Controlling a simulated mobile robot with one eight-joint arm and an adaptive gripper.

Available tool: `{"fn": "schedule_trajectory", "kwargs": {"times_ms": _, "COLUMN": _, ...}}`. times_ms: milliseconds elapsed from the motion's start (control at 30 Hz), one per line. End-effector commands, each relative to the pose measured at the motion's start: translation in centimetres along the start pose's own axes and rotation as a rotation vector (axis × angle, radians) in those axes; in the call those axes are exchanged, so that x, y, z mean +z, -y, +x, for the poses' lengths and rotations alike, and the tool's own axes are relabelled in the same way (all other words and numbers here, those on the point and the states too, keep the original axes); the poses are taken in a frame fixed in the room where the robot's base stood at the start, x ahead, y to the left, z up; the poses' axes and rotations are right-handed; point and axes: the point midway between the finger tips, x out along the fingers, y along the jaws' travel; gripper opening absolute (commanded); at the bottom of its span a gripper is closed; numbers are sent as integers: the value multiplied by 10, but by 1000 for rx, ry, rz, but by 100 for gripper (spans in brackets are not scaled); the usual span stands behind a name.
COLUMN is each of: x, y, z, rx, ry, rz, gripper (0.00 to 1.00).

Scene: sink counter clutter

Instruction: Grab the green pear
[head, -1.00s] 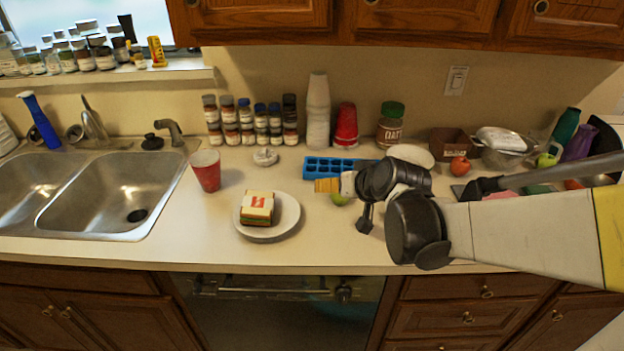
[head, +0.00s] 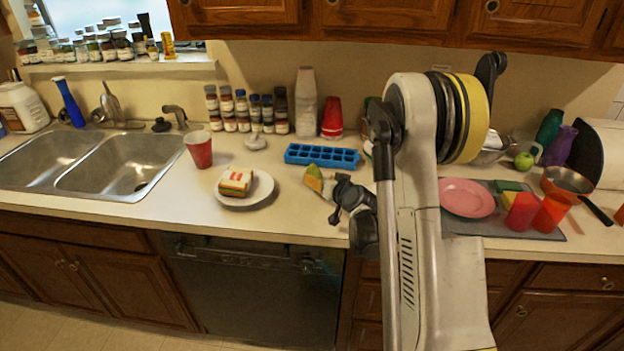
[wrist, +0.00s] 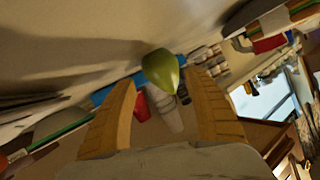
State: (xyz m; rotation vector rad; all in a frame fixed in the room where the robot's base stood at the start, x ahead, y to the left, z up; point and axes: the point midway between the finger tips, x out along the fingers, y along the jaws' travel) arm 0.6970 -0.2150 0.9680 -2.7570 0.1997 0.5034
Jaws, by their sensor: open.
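The green pear (wrist: 161,72) shows in the wrist view between and slightly beyond my fingertips, with a gap to each finger. My gripper (wrist: 164,80) is open, its two tan fingers on either side of the pear, and nothing is held. In the head view my gripper (head: 314,182) is low over the counter, right of the sandwich plate. There the pear is mostly hidden by a finger; only a little green shows by the tip.
A plate (head: 262,192) with a sandwich (head: 236,182) lies left of my gripper. A blue ice tray (head: 322,156) lies behind it. A red cup (head: 200,150) stands near the sink. Right of my arm are a pink plate (head: 467,198), red cups and a pan (head: 568,181).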

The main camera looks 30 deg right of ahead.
Motion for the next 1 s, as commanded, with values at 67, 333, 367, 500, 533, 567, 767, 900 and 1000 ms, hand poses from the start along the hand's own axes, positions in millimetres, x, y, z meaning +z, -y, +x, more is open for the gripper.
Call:
{"fn": "schedule_trajectory", "kwargs": {"times_ms": 67, "x": 1, "y": 0, "z": 9, "rx": 0, "ry": 0, "rz": 0, "gripper": 62}}
{"fn": "schedule_trajectory", "kwargs": {"times_ms": 333, "x": 1, "y": 1, "z": 49, "rx": -1, "ry": 2, "rz": -1, "gripper": 62}}
{"fn": "schedule_trajectory", "kwargs": {"times_ms": 367, "x": 1, "y": 1, "z": 52, "rx": 0, "ry": 2, "rz": -1, "gripper": 62}}
{"fn": "schedule_trajectory", "kwargs": {"times_ms": 500, "x": 0, "y": 2, "z": 59, "rx": 0, "ry": 1, "rz": 0, "gripper": 62}}
{"fn": "schedule_trajectory", "kwargs": {"times_ms": 533, "x": -1, "y": 2, "z": 59, "rx": 0, "ry": 1, "rz": 0, "gripper": 62}}
{"fn": "schedule_trajectory", "kwargs": {"times_ms": 567, "x": -1, "y": 2, "z": 58, "rx": 0, "ry": 1, "rz": 0, "gripper": 62}}
{"fn": "schedule_trajectory", "kwargs": {"times_ms": 767, "x": -1, "y": 2, "z": 58, "rx": 0, "ry": 1, "rz": 0, "gripper": 35}}
{"fn": "schedule_trajectory", "kwargs": {"times_ms": 900, "x": -1, "y": 2, "z": 58, "rx": 0, "ry": 1, "rz": 0, "gripper": 13}}
{"fn": "schedule_trajectory", "kwargs": {"times_ms": 1000, "x": -1, "y": 2, "z": 58, "rx": 0, "ry": 1, "rz": 0, "gripper": 13}}
